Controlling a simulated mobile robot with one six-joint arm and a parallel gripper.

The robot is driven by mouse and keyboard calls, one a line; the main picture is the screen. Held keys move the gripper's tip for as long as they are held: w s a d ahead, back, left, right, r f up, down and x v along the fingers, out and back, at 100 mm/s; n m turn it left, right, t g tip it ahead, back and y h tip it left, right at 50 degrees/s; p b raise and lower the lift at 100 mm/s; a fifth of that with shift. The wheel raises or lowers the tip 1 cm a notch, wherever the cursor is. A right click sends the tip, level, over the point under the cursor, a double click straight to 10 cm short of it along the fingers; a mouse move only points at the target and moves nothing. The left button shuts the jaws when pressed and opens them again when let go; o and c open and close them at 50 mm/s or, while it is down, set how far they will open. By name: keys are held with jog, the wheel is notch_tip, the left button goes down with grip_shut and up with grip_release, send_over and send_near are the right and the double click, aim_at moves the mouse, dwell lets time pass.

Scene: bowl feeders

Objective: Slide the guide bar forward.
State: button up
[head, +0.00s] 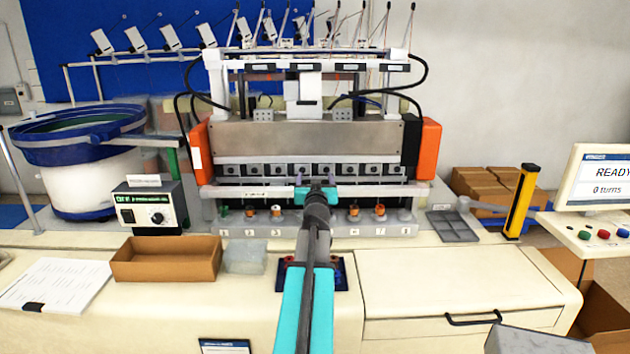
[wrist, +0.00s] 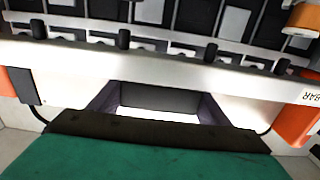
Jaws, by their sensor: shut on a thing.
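The guide bar (head: 375,190) is a long pale bar running across the front of the machine, above a row of numbered stations. My gripper (head: 316,188) reaches the bar near its middle, and my arm hides part of the bar and the stations behind it. In the wrist view the bar (wrist: 60,62) crosses the picture at a slight tilt, with a label ending in "BAR" at the right. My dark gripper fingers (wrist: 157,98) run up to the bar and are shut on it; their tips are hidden.
An orange end block stands at each side, left (head: 201,152) and right (head: 430,150). Small copper-coloured parts (head: 352,212) sit on the stations below the bar. A cardboard tray (head: 165,275), a control box (head: 150,205) and a yellow post (head: 521,200) stand on the bench.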

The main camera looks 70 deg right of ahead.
jog(key=shift+s+a+f, duration=0.1)
jog(key=shift+f, duration=0.05)
jog(key=o, duration=1.4)
jog(key=shift+a, duration=0.1)
jog(key=shift+o, duration=0.6)
jog(key=shift+s+a, duration=0.1)
jog(key=shift+s, duration=0.05)
jog(key=b+v, duration=0.3)
jog(key=v, duration=0.5)
jog(key=shift+a+b, duration=0.15)
jog(key=shift+b, duration=0.25)
jog(key=a+b, duration=0.1)
jog(key=b, duration=0.3)
jog(key=b, duration=0.3)
jog(key=shift+s+a, duration=0.2)
jog(key=shift+a, duration=0.1)
